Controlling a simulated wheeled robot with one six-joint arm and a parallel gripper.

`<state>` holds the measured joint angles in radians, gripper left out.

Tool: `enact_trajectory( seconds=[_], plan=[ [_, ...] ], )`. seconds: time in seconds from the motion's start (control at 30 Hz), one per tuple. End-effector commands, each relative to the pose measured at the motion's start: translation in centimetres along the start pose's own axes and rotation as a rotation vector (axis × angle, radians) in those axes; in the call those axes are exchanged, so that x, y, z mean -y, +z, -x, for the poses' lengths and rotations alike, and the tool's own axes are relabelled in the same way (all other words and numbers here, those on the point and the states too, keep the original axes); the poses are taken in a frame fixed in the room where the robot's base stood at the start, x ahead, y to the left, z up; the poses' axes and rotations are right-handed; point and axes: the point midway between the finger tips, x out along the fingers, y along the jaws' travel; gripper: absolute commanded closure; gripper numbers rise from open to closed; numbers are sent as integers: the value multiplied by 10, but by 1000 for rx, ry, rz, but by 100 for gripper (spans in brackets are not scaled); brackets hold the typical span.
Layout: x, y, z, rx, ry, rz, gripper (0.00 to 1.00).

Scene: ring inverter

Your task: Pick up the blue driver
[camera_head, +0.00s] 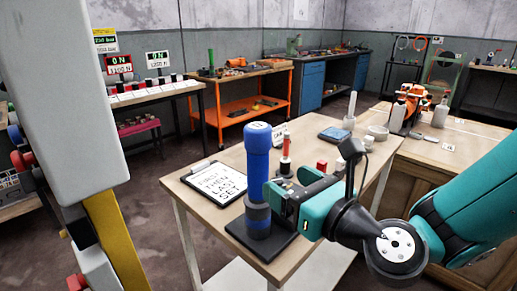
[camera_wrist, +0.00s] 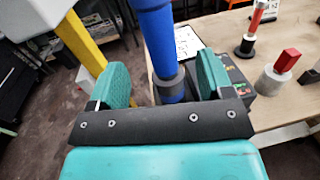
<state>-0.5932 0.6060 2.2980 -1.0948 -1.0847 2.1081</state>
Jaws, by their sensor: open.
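The blue driver (camera_head: 257,165) stands upright on a black base plate (camera_head: 285,240) at the near left corner of the wooden table. It is a tall blue cylinder with a dark grey collar low down. My gripper (camera_head: 279,196) is open beside its lower part, coming from the right. In the wrist view, the driver (camera_wrist: 155,35) shows between the two teal finger pads of my gripper (camera_wrist: 163,82), with gaps on both sides. I cannot tell how deep it sits between them.
A clipboard (camera_head: 218,183) lies left of the driver. A red-topped post (camera_head: 285,150) stands behind it, and a red block on a pale cylinder (camera_wrist: 275,78) stands to the right in the wrist view.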

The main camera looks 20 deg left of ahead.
Motion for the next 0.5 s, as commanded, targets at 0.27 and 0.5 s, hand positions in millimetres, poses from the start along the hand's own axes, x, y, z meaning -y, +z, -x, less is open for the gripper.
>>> enact_trajectory(
  seconds=[0.27,0.5],
  plan=[
    [-1,3,-34,-1,2,1,26],
    [-2,6,-47,-1,1,1,26]
  ],
)
